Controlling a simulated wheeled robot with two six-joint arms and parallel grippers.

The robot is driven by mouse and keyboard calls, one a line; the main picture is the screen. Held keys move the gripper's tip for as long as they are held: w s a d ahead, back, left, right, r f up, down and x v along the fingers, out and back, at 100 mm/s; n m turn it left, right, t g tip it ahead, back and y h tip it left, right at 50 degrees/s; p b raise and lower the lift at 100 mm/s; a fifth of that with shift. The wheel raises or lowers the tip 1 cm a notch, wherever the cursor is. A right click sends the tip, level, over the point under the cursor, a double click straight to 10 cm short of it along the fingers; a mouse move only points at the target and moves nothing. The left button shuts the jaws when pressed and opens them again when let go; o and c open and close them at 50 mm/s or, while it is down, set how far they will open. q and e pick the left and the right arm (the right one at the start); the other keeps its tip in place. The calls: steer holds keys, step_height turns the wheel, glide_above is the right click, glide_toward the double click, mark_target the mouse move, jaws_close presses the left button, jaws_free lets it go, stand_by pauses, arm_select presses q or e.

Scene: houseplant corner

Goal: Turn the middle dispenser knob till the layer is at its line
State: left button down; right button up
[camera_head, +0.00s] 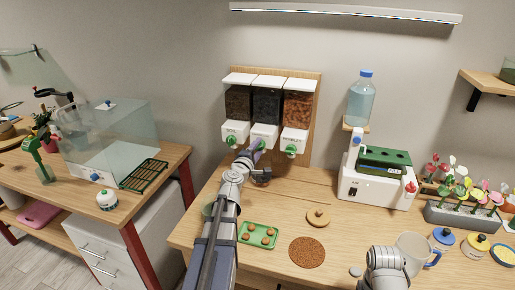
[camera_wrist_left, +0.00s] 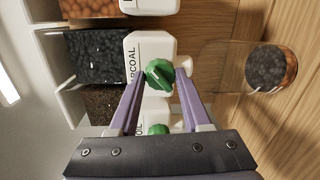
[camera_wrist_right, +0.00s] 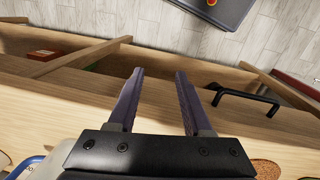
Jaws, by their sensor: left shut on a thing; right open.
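Three dispensers hang on a wooden board. The middle dispenser (camera_head: 267,103) holds black grains, and its label reads as charcoal in the left wrist view (camera_wrist_left: 150,50). My left gripper (camera_head: 257,147) is at its front; its purple fingers (camera_wrist_left: 160,82) are shut on the green middle knob (camera_wrist_left: 159,72), one on each side. A clear jar (camera_wrist_left: 228,68) stands below the middle spout, with a dark layer (camera_wrist_left: 265,66) over an orange-brown one (camera_wrist_left: 291,68). I cannot make out a line on it. My right gripper (camera_wrist_right: 155,75) is open and empty, near the table's front edge.
The left (camera_head: 237,104) and right (camera_head: 297,108) dispensers flank the middle one closely. A green tray (camera_head: 244,239), a cork lid (camera_head: 318,216) and a round brown mat (camera_head: 307,252) lie on the table (camera_head: 215,190). A white machine (camera_head: 365,190) stands right. A mug (camera_head: 412,245) stands near my right arm.

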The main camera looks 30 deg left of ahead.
arm_select(q)
steer(key=m, duration=0.3)
steer(key=shift+d+y, duration=0.1)
steer(key=shift+y, duration=0.2)
steer(key=shift+m, duration=2)
steer(key=shift+c, duration=1.8)
jaws_free()
steer(key=shift+s, duration=0.15)
steer(key=p+v, duration=0.1)
steer(key=v, duration=0.6)
steer(key=shift+s+d+r, duration=0.15)
steer(key=shift+s+d, duration=0.05)
steer(key=shift+s, duration=0.05)
